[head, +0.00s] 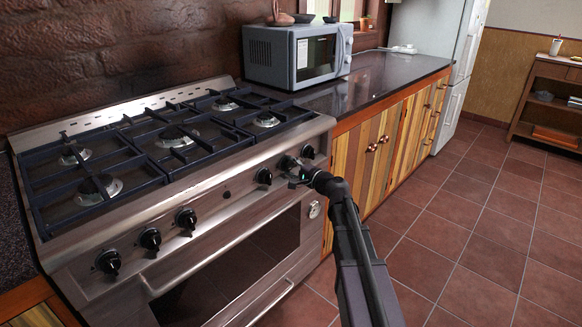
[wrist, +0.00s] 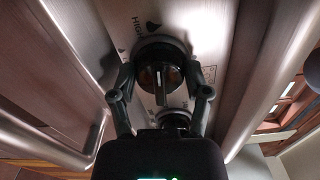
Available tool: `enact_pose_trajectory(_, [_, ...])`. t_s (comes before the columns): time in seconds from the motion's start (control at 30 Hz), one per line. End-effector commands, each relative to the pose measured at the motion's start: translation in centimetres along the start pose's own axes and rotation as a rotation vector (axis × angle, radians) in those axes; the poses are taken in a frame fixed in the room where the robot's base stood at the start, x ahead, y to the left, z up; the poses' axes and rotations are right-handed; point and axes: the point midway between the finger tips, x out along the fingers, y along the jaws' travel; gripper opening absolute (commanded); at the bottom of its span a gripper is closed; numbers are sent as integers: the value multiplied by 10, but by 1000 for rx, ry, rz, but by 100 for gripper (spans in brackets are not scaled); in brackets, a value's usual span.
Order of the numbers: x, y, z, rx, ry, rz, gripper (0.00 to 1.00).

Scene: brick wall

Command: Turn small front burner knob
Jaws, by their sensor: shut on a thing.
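A round black burner knob (wrist: 153,80) with a raised, pale-edged grip sits between my two fingertips in the wrist view, beside the printed word HIGH and a flame mark. My gripper (wrist: 161,76) is shut on this knob, one finger on each side. A second black knob (wrist: 176,120) shows just below it, partly hidden by my gripper. In the head view my gripper (head: 294,177) is at the right end of the stove's front panel, at the knob (head: 287,162) there, which it partly covers. Knobs stand on both sides of it, one to the left (head: 264,176) and one to the right (head: 308,152).
The steel stove (head: 230,165) has several burners under black grates. More knobs (head: 150,239) are at the left. A microwave (head: 297,55) stands on the counter (head: 385,75). The tiled floor (head: 470,230) is clear.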

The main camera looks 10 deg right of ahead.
Motion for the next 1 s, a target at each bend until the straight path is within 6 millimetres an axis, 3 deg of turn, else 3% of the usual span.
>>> enact_pose_trajectory(0.3, [2,-1,-3,-125,4,-4,15])
enact_pose_trajectory(0.77, [2,-1,-3,-141,4,-4,15])
enact_pose_trajectory(0.8, [2,-1,-3,-141,4,-4,71])
enact_pose_trajectory(0.9, [2,-1,-2,-141,3,-3,97])
enact_pose_trajectory(1.0, [1,-1,-2,-142,3,-2,97])
